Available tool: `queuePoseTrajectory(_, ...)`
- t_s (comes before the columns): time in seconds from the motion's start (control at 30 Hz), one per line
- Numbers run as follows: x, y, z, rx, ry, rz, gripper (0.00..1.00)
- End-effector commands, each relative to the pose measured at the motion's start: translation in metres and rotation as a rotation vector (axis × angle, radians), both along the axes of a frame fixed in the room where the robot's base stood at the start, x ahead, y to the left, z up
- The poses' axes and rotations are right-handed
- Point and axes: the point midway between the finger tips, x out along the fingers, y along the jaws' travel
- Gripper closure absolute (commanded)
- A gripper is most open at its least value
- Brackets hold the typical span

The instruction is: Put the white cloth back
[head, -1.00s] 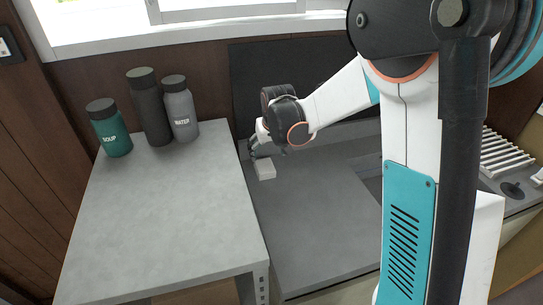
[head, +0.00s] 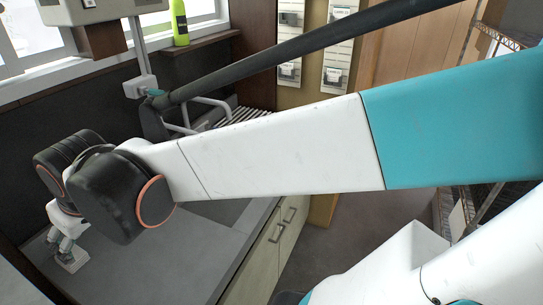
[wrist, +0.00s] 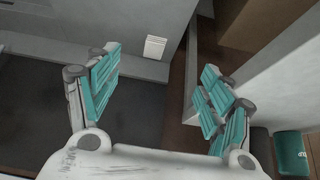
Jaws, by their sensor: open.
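In the head view my gripper (head: 68,244) points down at the lower left, low over the grey counter. A small pale flat piece (head: 72,262), which may be the white cloth, shows at its fingertips; whether they touch it is unclear. In the wrist view my gripper (wrist: 158,95) is open, its teal-padded fingers wide apart with nothing between them. A small white ribbed rectangle (wrist: 155,47) lies beyond the fingertips, above the gap in the picture, at a light grey strip. It may be the folded white cloth.
The grey counter (head: 170,262) is mostly bare around my gripper. A slatted white rack (head: 245,118) and a yellow-green bottle (head: 179,22) are farther back. Drawers with handles (head: 278,240) face the floor. A teal bottle (wrist: 290,152) stands at the wrist view's lower right.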

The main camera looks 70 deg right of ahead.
Motion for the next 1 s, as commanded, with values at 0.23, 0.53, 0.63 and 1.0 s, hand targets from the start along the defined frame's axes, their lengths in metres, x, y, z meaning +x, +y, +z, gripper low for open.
queuePoseTrajectory(0.23,-0.062,-0.001,-0.002,0.000,-0.041,-0.001,0.26)
queuePoseTrajectory(0.53,-0.100,-0.001,-0.012,-0.001,-0.072,-0.002,0.26)
queuePoseTrajectory(0.63,-0.103,-0.001,-0.013,-0.001,-0.075,-0.002,0.26)
queuePoseTrajectory(1.0,-0.103,-0.001,-0.013,0.000,-0.076,-0.001,0.26)
